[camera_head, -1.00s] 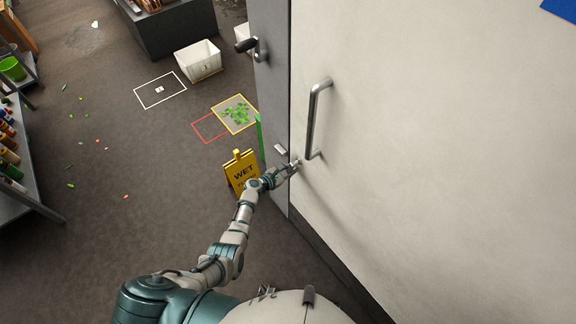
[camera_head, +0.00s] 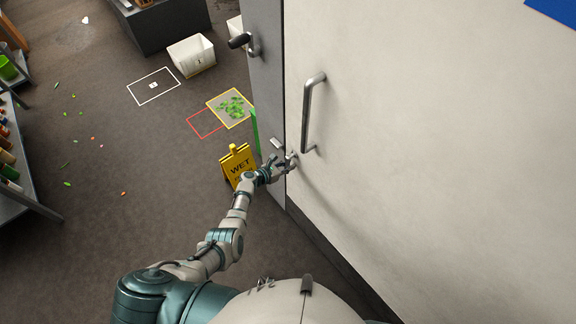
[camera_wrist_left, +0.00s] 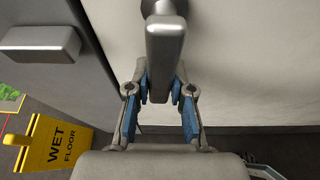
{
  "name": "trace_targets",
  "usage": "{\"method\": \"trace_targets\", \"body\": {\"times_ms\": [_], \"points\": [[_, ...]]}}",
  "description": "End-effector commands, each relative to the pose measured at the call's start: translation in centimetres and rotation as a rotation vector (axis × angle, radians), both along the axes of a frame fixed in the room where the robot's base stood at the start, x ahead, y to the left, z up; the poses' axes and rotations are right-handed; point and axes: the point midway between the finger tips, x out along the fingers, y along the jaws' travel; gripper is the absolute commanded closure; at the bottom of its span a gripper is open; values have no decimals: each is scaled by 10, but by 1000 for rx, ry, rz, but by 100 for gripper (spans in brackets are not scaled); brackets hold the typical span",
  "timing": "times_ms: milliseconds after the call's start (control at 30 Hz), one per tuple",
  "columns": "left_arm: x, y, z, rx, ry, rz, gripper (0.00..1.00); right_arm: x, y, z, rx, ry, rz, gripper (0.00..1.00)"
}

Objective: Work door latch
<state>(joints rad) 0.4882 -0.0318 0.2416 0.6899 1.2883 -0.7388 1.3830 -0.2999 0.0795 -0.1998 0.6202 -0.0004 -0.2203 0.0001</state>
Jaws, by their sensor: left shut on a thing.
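A large white door (camera_head: 430,150) fills the right of the head view, with a long vertical grey pull bar (camera_head: 306,110). Below the bar, near the door's left edge, is a small metal latch lever (camera_head: 292,157). In the wrist view the lever (camera_wrist_left: 165,55) comes down from its round base on the door. My left gripper (camera_head: 284,163) is shut on the lever; its blue-padded fingers (camera_wrist_left: 162,95) sit on either side of the lower end. The fingers partly hide the lever in the head view. My right gripper is not in view.
A grey block (camera_wrist_left: 40,42) juts from the grey frame (camera_head: 266,90) left of the door. A black handle (camera_head: 240,41) is higher up. A yellow wet floor sign (camera_head: 238,166) stands close to my left forearm. White bins and floor markings lie beyond; the floor at left is mostly open.

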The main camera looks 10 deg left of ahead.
Motion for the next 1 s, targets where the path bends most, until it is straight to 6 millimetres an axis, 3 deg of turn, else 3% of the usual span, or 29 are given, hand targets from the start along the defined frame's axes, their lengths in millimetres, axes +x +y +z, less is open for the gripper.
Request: {"method": "trace_targets", "body": {"times_ms": [67, 100, 167, 633, 1000], "points": [[-6, -1, -7, -2, 15, -2, 100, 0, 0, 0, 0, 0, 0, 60], [-6, -1, -7, -2, 15, -2, 69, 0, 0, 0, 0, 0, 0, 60], [-5, -1, -7, -2, 14, -3, 54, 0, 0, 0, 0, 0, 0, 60], [-8, 5, 0, -1, 3, -1, 52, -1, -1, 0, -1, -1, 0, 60], [-53, 40, 23, 2, 5, -1, 52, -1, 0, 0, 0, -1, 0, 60]]}}
